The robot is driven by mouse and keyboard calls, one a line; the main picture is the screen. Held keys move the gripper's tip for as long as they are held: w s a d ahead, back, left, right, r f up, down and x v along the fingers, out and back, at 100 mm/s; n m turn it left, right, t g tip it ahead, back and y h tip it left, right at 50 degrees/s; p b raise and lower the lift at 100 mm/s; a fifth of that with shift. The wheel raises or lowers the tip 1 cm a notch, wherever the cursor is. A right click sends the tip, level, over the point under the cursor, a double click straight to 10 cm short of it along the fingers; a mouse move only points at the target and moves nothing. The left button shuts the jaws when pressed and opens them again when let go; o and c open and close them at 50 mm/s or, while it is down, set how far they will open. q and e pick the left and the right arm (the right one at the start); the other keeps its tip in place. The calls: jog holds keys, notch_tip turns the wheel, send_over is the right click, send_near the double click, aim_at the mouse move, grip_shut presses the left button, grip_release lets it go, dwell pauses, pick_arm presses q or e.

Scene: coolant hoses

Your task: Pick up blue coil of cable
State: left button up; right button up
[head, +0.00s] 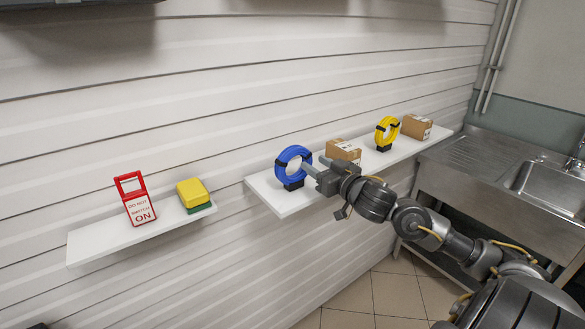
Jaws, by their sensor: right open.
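A blue coil of cable (281,164) stands upright in a small black holder near the left end of the right wall shelf (283,201). My right gripper (312,170) comes in from the right, just beside the coil's right side. It is open, and its fingers point at the coil. A fingertip overlaps the coil's right edge in the picture, and I cannot tell whether it touches. My left gripper is not in view.
On the same shelf are a cardboard box (344,151), a yellow coil (381,137) and another box (416,127). A left shelf (95,244) holds a red sign (136,200) and a yellow-green block (194,193). A metal sink (548,185) stands at right.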

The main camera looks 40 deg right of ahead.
aim_at(311, 161)
jog(key=shift+w+a+r, duration=0.1)
jog(key=shift+w, duration=0.1)
jog(key=shift+s+r, duration=0.1)
jog(key=shift+w, duration=0.25)
jog(key=w+p, duration=0.1)
jog(key=w, duration=0.2)
jog(key=shift+w+a+p, duration=0.1)
jog(key=shift+w+p, duration=0.3)
jog(key=shift+w+f, duration=0.25)
jog(key=shift+w, duration=0.25)
jog(key=shift+c, duration=0.6)
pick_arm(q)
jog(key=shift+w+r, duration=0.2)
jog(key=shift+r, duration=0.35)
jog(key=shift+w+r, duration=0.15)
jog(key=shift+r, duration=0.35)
pick_arm(e)
grip_shut()
